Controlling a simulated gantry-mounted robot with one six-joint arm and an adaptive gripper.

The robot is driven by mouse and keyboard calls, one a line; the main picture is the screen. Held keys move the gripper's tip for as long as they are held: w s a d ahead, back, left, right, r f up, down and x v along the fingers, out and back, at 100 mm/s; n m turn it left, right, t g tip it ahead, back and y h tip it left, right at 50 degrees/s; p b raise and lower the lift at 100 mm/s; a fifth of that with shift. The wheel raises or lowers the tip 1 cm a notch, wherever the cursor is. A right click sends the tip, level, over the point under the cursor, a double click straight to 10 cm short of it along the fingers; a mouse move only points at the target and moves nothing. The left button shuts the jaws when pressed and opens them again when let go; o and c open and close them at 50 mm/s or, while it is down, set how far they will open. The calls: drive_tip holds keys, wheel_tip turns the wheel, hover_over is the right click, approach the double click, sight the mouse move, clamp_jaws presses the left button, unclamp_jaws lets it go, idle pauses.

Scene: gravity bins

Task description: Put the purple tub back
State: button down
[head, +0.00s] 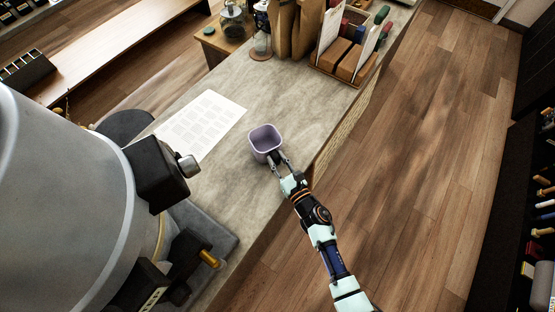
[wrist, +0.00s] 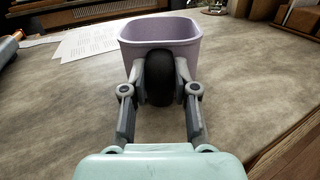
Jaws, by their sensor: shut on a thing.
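The purple tub (head: 265,139) is a small, open-topped, pale purple container on or just above the grey counter in the head view. It looks upright and empty. My gripper (head: 278,161) reaches it from the lower right and is shut on its near side. I cannot tell whether the tub's base touches the counter.
Printed sheets (head: 208,120) lie on the counter (head: 300,105) left of the tub. A wooden organiser (head: 345,66) and brown paper bags (head: 292,30) stand at the far end. A large grey cylindrical machine (head: 60,200) fills the left. The counter around the tub is clear.

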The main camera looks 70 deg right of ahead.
drive_tip(key=shift+f+b, duration=0.45)
drive_tip(key=c, duration=0.8)
unclamp_jaws()
drive_tip(key=v, duration=1.2)
